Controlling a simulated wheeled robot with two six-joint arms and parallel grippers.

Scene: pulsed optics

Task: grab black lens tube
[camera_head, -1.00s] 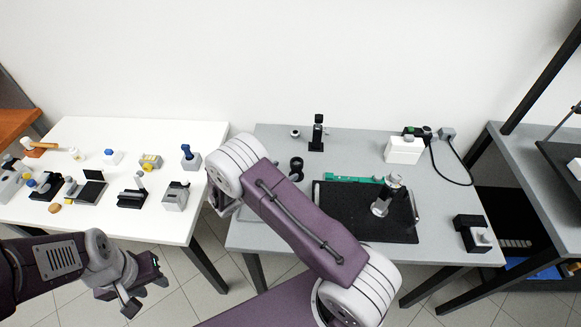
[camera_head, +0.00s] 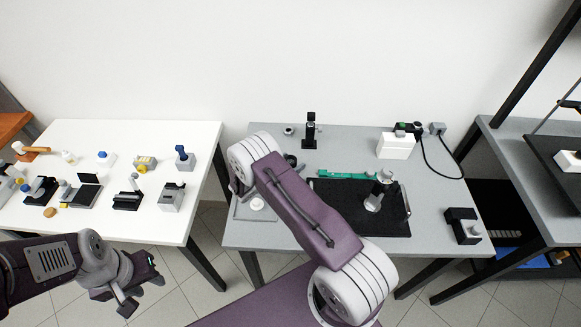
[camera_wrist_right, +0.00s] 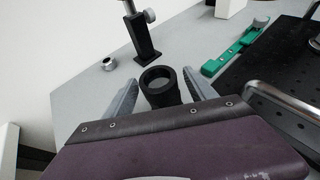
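The black lens tube (camera_wrist_right: 159,86) stands on the grey table, its round open end facing up in the right wrist view. In the head view the lens tube (camera_head: 291,159) is mostly hidden behind my right arm. My right gripper (camera_wrist_right: 160,78) is open, with one grey finger on each side of the tube and gaps between. I cannot tell how deep the tube lies between the fingers. The right gripper is hidden by its arm in the head view. My left gripper (camera_head: 141,287) is open and empty, in front of the white table.
A black post holder (camera_wrist_right: 143,38) and a small ring (camera_wrist_right: 109,64) stand beyond the tube. A green rail (camera_wrist_right: 232,54) and a black breadboard (camera_wrist_right: 284,84) lie to the right. The white table (camera_head: 100,215) holds several optics parts.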

